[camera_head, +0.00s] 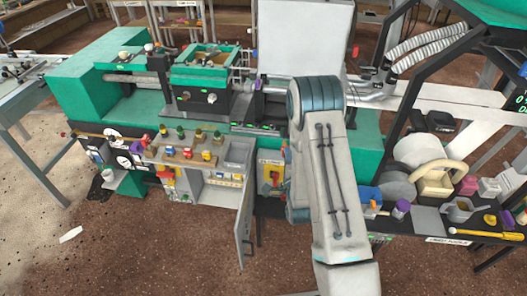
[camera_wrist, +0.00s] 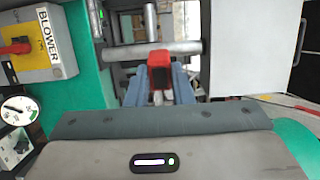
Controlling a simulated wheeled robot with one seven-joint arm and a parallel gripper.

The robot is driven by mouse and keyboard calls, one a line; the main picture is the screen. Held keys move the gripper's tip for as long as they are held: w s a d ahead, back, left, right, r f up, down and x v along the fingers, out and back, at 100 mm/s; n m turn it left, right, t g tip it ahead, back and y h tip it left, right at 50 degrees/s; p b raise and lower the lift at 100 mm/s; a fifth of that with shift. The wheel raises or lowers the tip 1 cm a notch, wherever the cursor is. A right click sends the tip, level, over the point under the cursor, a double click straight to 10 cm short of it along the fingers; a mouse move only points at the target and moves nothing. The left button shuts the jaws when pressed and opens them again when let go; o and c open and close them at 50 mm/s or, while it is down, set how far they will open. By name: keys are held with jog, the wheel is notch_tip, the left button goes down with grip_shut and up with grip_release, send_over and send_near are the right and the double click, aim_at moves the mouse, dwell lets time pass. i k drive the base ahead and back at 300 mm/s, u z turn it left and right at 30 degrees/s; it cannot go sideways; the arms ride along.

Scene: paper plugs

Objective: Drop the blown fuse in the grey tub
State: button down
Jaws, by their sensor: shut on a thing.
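In the wrist view my gripper (camera_wrist: 160,88) is shut on a small red block with a dark face (camera_wrist: 160,70), held between its blue-grey fingers. It may be the blown fuse; no mark on it can be read. In the head view my arm hides the gripper and the block. I cannot pick out the grey tub with certainty; a small grey open container (camera_head: 458,209) sits on the right bench. Several red, yellow and green plug-like pieces (camera_head: 206,155) stand on a ledge left of my arm.
An open cabinet (camera_head: 222,190) has its grey door (camera_head: 244,215) swung out near my arm. A green machine (camera_head: 95,75) fills the back. The wrist view shows a yellow switch box labelled BLOWER (camera_wrist: 28,45) and a gauge (camera_wrist: 18,108) at left. Floor at front left is mostly clear.

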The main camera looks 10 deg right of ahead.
aim_at(243, 155)
jog(key=z, duration=1.9)
jog(key=i, duration=0.45)
jog(key=u, duration=1.5)
